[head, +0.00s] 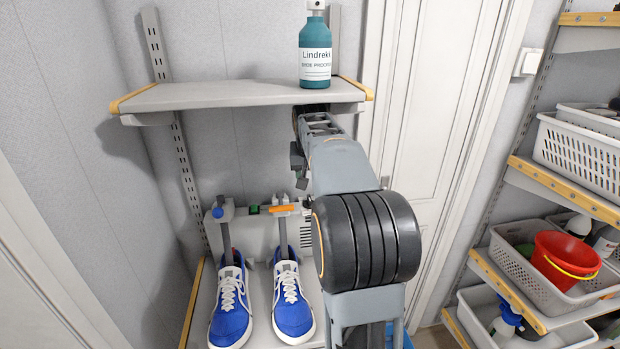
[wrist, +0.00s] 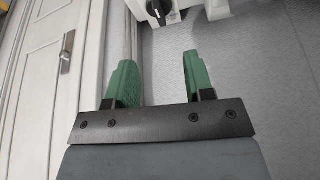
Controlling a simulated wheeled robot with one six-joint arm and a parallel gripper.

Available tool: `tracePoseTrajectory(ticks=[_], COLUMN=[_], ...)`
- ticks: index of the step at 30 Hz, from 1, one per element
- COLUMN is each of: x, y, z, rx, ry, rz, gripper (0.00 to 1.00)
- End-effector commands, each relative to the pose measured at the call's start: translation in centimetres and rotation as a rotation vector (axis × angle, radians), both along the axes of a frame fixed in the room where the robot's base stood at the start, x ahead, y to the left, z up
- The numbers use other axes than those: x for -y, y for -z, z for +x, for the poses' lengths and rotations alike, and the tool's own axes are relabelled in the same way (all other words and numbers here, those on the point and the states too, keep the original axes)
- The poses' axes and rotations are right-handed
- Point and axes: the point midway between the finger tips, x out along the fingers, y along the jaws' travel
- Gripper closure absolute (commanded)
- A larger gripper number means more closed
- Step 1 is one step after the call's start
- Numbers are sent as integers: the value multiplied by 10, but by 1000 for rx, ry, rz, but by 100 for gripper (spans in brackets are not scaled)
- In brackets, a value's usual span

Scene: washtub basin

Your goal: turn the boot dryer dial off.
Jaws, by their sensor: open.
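The boot dryer (head: 262,233) is a pale grey box on a low shelf, with upright tubes in front of it. In the wrist view, a black round dial (wrist: 159,9) with a light pointer mark sits on a pale housing at the top edge, partly cut off. My gripper (wrist: 157,70) is open, with two green fingers apart and nothing between them. The dial lies beyond the fingertips, and I see no contact. In the head view my arm covers the right part of the dryer, and the dial does not show there.
A pair of blue sneakers (head: 291,300) stands at the dryer tubes. Above is a grey shelf (head: 230,96) bearing a teal bottle (head: 315,52), close to my arm. A rack at right holds white baskets (head: 578,152) and a red bucket (head: 566,258). A white door stands behind.

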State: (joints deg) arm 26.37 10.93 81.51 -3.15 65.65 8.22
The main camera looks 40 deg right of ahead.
Motion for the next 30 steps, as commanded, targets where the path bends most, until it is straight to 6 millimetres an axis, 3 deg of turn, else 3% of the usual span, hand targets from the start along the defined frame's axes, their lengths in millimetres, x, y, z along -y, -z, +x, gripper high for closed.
tracePoseTrajectory(ticks=[15,18,20,23,30], x=[0,-9,-22,-58,-159], y=[0,-1,-1,2,34], z=[0,-3,-8,-25,-100], rx=[0,1,2,1,1], ry=[-1,-17,-41,-110,-343], rz=[0,0,-1,0,-1], gripper=[52,52,52,52,52])
